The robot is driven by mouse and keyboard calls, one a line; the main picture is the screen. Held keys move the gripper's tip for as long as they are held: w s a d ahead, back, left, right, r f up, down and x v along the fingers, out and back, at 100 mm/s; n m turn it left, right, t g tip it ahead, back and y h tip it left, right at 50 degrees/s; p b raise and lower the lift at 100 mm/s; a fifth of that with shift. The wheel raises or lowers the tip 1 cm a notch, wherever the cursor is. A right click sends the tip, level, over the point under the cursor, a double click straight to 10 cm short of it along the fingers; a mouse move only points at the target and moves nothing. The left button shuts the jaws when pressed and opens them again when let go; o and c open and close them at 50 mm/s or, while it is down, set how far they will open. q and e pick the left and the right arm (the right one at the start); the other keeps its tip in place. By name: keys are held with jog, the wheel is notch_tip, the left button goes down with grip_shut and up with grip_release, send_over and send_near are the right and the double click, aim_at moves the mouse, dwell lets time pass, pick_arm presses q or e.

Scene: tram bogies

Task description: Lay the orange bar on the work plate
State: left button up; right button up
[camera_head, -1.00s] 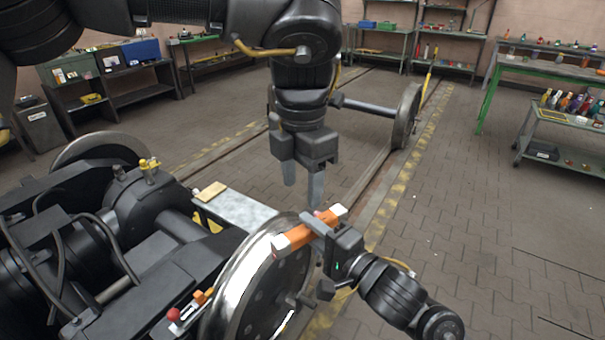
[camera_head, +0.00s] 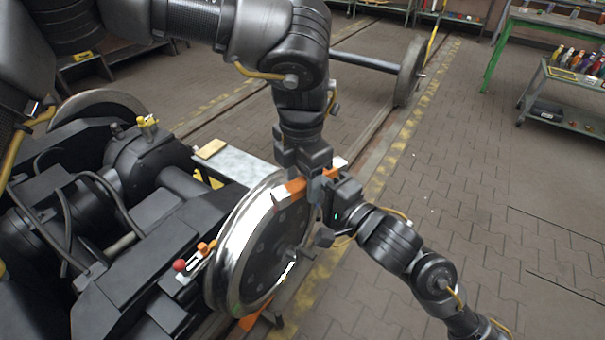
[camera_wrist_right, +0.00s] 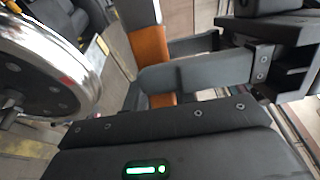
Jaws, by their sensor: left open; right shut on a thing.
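The orange bar (camera_head: 296,187) with white ends is held level beside the top of the large wheel. My right gripper (camera_head: 325,188) is shut on it, coming from the lower right. My left gripper (camera_head: 303,177) is open and points down right at the bar, next to the right gripper; whether it touches the bar is hidden. In the right wrist view the orange bar (camera_wrist_right: 151,50) runs upright behind dark gripper parts. The work plate (camera_head: 236,166), a pale grey plate, lies to the left of the bar, behind the wheel, with a small tan block on its far corner.
The shiny wheel (camera_head: 250,245) stands between the plate and my right arm. The black bogie (camera_head: 130,250) with hoses and a red knob fills the lower left. A wheelset (camera_head: 405,75) stands on the track behind.

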pick_arm(q)
jog(key=c, duration=1.1)
grip_shut()
pick_arm(e)
jog(key=o, duration=1.1)
jog(key=shift+r, duration=0.2)
pick_arm(q)
jog(key=shift+f, duration=0.1)
pick_arm(e)
jog(key=shift+r, duration=0.15)
jog(key=shift+f+v, duration=0.2)
jog(key=shift+v, duration=1.7)
jog(key=shift+f+v, duration=0.25)
jog(key=shift+v, duration=1.6)
